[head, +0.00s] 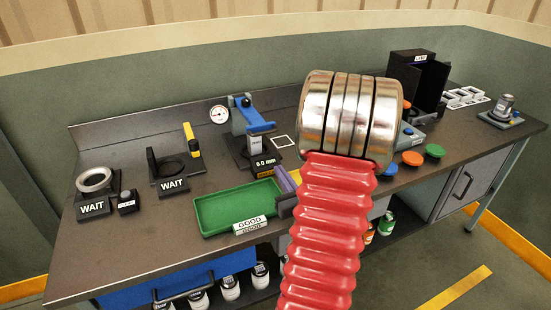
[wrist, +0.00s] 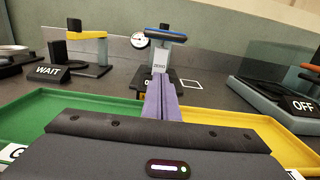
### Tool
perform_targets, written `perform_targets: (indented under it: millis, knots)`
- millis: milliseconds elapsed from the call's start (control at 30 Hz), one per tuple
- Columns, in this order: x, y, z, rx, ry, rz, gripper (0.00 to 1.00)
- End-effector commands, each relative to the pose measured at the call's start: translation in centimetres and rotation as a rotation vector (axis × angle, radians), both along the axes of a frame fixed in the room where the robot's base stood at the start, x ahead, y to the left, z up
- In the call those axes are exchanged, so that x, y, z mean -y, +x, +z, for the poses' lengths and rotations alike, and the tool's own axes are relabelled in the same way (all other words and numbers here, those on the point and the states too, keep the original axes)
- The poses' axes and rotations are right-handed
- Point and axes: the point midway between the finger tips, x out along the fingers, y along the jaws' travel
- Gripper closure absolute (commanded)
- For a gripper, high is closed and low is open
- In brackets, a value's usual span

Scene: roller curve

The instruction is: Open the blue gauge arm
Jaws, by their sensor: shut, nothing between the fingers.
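The blue gauge arm (head: 258,124) sits on the grey gauge stand (head: 240,122) at the back middle of the bench. It also shows in the wrist view (wrist: 165,34), straight ahead, above a block marked ZERO (wrist: 160,67). In the head view the display (head: 265,162) reads 0.0 mm. My gripper (wrist: 160,82) has purple fingers, closed together and empty. In the head view my gripper (head: 286,179) is in front of the gauge, at the right end of the green tray, apart from the blue arm.
The green tray (wrist: 40,108) lies left of my gripper and a yellow tray (wrist: 270,135) right. A yellow-armed stand (head: 191,140) with a WAIT sign is further left. A black box (head: 415,75) stands at back right. My arm hides the bench's middle right.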

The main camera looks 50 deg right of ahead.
Motion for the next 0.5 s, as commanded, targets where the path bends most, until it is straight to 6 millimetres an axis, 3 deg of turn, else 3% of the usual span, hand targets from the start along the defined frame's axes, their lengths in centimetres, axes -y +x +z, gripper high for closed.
perform_targets:
  millis: [500]
  knots:
    - [3.3,6.0,0.2,0.000,0.000,0.005,1.00]
